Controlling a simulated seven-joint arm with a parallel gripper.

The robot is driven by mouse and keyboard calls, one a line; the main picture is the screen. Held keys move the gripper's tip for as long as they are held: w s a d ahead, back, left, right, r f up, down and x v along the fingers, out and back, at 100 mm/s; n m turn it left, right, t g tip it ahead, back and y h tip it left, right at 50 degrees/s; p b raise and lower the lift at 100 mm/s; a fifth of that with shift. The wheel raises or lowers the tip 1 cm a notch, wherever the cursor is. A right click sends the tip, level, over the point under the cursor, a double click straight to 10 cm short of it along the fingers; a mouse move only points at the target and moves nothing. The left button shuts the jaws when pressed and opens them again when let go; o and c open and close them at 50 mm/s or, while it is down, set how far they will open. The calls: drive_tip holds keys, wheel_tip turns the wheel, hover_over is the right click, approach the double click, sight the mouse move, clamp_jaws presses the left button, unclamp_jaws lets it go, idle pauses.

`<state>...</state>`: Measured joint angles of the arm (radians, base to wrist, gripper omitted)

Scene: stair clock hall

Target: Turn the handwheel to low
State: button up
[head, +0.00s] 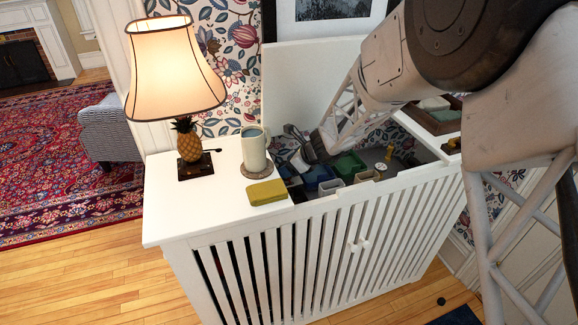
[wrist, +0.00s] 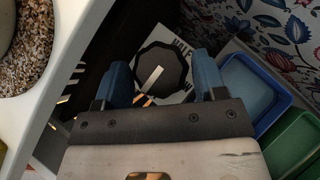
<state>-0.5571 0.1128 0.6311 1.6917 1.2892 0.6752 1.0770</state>
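The handwheel (wrist: 160,75) is a dark, many-sided knob with a white pointer bar, seen in the wrist view inside the open cabinet (head: 345,245). The bar slants from lower left to upper right. Behind the knob is a pale plate (wrist: 183,48) with dark lettering, partly covered, so I cannot read where low is. My gripper (wrist: 160,66) has its two blue fingers apart, one on each side of the knob, with gaps visible. In the head view my gripper (head: 305,146) reaches down into the cabinet; the handwheel is hidden there.
Blue (head: 318,176) and green (head: 347,166) bins stand inside the cabinet beside my gripper. On the white top are a pineapple lamp (head: 187,140), a mug (head: 254,148) on a coaster and a yellow-green block (head: 267,192). The raised lid (head: 300,80) stands behind.

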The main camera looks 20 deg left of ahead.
drive_tip(key=c, duration=0.6)
drive_tip(key=shift+o, duration=0.2)
drive_tip(key=shift+n+g, duration=0.3)
drive_tip(key=shift+n, duration=0.1)
drive_tip(key=n+g, duration=0.2)
drive_tip(key=n, duration=0.1)
drive_tip(key=n+g+h, duration=0.1)
drive_tip(key=n+g, duration=0.1)
drive_tip(key=shift+w, duration=0.3)
drive_tip(key=n+g+h, duration=0.1)
drive_tip(key=n, duration=0.2)
drive_tip(key=n+g+h, duration=0.2)
drive_tip(key=n, duration=0.1)
drive_tip(key=shift+w+a, duration=0.15)
drive_tip(key=shift+a, duration=0.05)
drive_tip(key=shift+h, duration=0.3)
drive_tip(key=o, duration=0.9)
